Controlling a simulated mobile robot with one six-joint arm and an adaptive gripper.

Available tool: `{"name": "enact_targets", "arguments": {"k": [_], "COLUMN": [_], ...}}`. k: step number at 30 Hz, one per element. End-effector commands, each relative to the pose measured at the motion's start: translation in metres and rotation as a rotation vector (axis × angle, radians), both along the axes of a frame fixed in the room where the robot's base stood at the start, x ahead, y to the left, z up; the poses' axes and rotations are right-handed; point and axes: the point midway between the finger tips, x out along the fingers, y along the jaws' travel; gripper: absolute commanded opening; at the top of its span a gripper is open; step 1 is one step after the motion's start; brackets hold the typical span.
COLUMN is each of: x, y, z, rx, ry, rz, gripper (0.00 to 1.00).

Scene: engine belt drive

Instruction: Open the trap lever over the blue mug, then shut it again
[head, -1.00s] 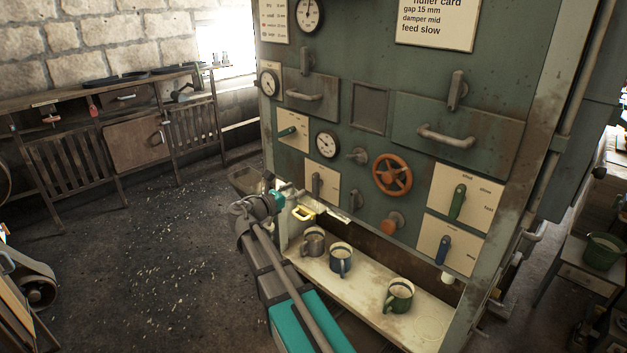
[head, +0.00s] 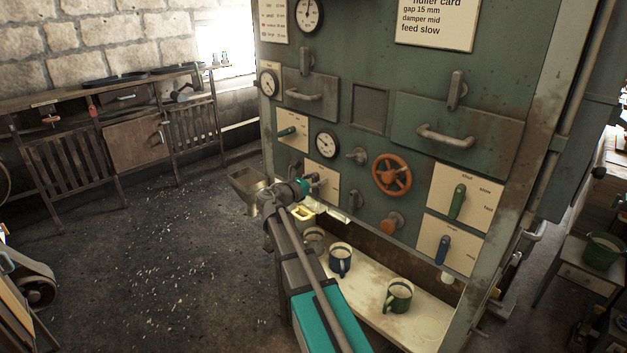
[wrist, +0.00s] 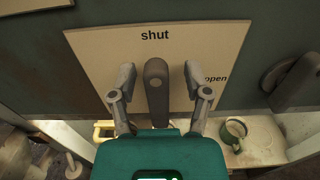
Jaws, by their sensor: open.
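A dark grey lever (wrist: 156,95) stands upright on a cream plate (wrist: 100,48) in the wrist view, its tip toward the word "shut". "Open" is printed to its right. My gripper (wrist: 158,76) is open, one finger on each side of the lever, with a gap on both sides. In the head view my gripper (head: 318,185) is in front of the same plate (head: 325,173) and largely hides the lever. The blue mug (head: 340,260) stands upright on the shelf below, to the right of my gripper. I cannot tell whether this lever is the trap lever.
A grey mug (head: 315,238), partly hidden by my arm, and a green mug (head: 398,297) share the shelf (head: 430,320). A yellow-rimmed part (head: 302,213) is just below my gripper. An orange handwheel (head: 392,174) and an orange knob (head: 390,222) are to the right.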

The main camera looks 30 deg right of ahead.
Motion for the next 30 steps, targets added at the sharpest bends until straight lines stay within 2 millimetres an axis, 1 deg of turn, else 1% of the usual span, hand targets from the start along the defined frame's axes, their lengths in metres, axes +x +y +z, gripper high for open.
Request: {"name": "enact_targets", "arguments": {"k": [4, 5, 6, 11, 12, 14, 15, 17, 18, 21, 30], "x": [0.0, 0.0, 0.0, 0.0, 0.0, 0.0, 0.0, -0.001, -0.001, -0.001, -0.003], "y": [0.0, 0.0, 0.001, 0.001, 0.001, 0.001, 0.001, 0.001, 0.015, 0.004, -0.004], "z": [0.0, 0.0, 0.0, 0.0, 0.0, 0.0, 0.0, 0.0, 0.0, 0.0, 0.0], "rx": [0.0, 0.0, 0.0, 0.0, 0.0, 0.0, 0.0, 0.0, 0.001, 0.002, 0.017], "ry": [0.0, 0.0, 0.0, 0.0, 0.0, 0.0, 0.0, 0.0, 0.0, -0.002, -0.052], "rz": [0.0, 0.0, 0.0, 0.0, 0.0, 0.0, 0.0, -0.001, 0.002, -0.003, -0.007], "gripper": [0.63, 0.59, 0.52, 0.22, 0.15, 0.03, 0.0, 0.0, 0.0, 0.0, 0.0]}}
